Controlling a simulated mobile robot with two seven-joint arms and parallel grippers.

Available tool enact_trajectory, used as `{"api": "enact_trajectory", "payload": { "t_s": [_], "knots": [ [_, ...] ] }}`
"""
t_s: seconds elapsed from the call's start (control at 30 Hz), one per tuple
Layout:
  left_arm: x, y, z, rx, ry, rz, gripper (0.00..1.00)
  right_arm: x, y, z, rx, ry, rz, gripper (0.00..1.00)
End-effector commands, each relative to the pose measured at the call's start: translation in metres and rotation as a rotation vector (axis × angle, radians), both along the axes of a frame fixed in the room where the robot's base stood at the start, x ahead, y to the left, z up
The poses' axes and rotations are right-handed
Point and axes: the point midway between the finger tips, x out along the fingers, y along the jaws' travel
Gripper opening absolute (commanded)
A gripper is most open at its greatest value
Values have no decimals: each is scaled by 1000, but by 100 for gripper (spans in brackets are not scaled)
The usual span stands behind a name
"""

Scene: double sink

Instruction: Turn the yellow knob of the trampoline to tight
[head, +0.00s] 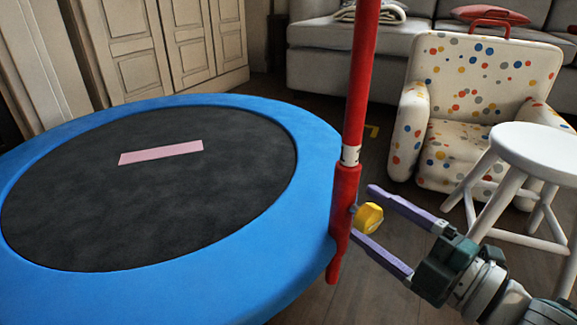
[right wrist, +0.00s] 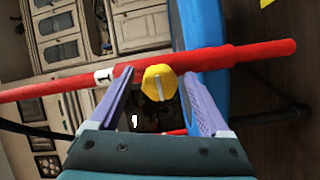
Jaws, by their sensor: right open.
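The yellow knob (head: 368,218) sits on the right side of the red post (head: 345,205) at the edge of the blue-rimmed trampoline (head: 318,160). My right gripper (head: 364,212) is open, with its two purple fingers on either side of the knob. In the right wrist view the knob (right wrist: 160,82) shows between the fingertips (right wrist: 158,78), with a grey bar across its face. I see a gap between the knob and each finger there. The red post (right wrist: 235,56) runs across behind it. My left gripper is not in view.
A white stool (head: 540,150) stands close to my right arm. A dotted armchair (head: 480,80) is behind it, with a grey sofa (head: 330,65) at the back. A pink strip (head: 160,152) lies on the trampoline's black mat. Wooden cabinets (head: 140,60) stand at the back left.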

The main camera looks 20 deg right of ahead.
Motion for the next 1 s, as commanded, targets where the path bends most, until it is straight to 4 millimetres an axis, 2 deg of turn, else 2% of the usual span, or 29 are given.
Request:
{"api": "enact_trajectory", "payload": {
  "t_s": [0.3, 0.5, 1.0],
  "knots": [
    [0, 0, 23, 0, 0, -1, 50, -60, -16, 2, -2, 6, 0, 81],
    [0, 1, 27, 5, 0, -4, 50, -85, -23, 0, -2, 4, -1, 81],
    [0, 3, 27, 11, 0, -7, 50, -90, -24, 0, -1, 1, 0, 81]
  ]
}}
